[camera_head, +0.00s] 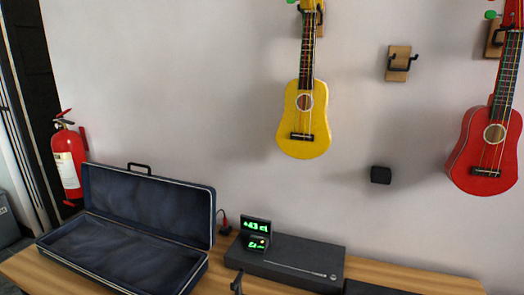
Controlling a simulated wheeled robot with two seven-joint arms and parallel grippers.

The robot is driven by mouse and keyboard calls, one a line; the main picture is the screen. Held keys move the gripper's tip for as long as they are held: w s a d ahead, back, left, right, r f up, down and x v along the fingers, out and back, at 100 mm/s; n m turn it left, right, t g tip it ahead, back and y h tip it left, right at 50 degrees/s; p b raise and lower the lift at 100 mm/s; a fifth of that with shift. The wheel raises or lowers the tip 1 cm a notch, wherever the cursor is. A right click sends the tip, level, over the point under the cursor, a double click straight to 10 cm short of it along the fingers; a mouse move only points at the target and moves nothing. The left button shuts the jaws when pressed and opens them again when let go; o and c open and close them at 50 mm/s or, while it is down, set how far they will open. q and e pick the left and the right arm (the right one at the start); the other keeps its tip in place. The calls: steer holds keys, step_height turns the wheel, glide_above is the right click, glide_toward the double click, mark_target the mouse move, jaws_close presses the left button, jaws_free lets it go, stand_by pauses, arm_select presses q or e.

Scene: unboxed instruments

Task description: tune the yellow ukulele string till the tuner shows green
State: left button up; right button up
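The yellow ukulele (292,138) hangs upright on the wall from a wooden-backed hook, its headstock mostly cut off by the top edge. A green tuning knob (291,2) shows at the left of its top. The tuner (256,226) stands on the table below; its upper display reads about "+43 ct" in green digits. A smaller lower panel (257,244) has green text too small to read surely and an orange spot. Neither of my grippers can be made out in the view.
A red ukulele (467,168) hangs at the right. An empty hook (398,64) and a black block (381,175) are on the wall between. An open, empty blue-lined case (150,205), a dark flat box (300,258) and a small dark upright thing (237,285) are on the table (400,275).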

jaws_close()
stand_by(1.2)
